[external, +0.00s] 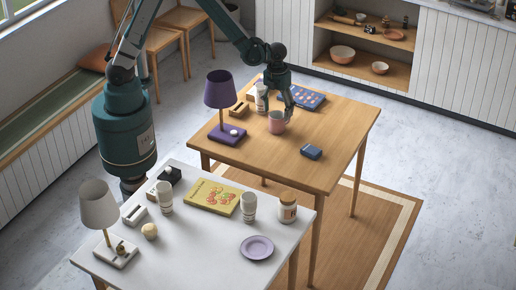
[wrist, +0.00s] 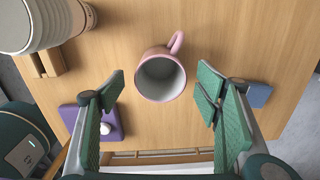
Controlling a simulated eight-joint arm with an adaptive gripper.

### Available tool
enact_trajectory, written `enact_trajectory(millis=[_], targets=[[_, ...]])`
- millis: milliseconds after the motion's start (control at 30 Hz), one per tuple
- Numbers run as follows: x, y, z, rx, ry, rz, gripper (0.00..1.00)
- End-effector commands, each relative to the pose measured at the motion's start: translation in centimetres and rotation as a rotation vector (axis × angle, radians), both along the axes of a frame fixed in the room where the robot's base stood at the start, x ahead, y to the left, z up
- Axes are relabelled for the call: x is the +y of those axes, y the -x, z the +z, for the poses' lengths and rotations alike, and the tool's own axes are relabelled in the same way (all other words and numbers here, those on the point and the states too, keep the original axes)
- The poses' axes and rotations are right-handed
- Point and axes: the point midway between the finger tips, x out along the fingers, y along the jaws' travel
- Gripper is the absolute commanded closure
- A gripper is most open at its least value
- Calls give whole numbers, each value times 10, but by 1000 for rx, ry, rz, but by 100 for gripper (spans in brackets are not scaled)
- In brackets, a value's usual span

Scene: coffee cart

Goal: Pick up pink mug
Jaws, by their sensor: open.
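The pink mug (external: 276,123) stands upright on the wooden table (external: 335,115), near the middle. In the wrist view the mug (wrist: 161,77) shows from above, with a pale grey inside and its handle pointing up and slightly right. My gripper (external: 288,108) is just above and beside the mug in the external view. In the wrist view my gripper (wrist: 158,90) has its green-padded fingers spread wide, one to each side of the mug. The fingers do not touch the mug, and nothing is between them but the mug below.
A white cup (wrist: 38,22) and a wooden block (wrist: 45,62) are at the upper left in the wrist view. A purple lamp (external: 219,90) stands left of the mug. A blue box (external: 311,152) lies to its right. A blue patterned book (external: 308,99) lies behind.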

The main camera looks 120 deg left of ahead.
Motion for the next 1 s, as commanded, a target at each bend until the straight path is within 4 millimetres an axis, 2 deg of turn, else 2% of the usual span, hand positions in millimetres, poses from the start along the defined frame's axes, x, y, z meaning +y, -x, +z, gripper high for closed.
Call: enact_trajectory(millis=[467, 1000], targets=[[0, 0, -6, 0, 0, 0, 37], [3, -3, -52, 0, 0, 0, 37]])
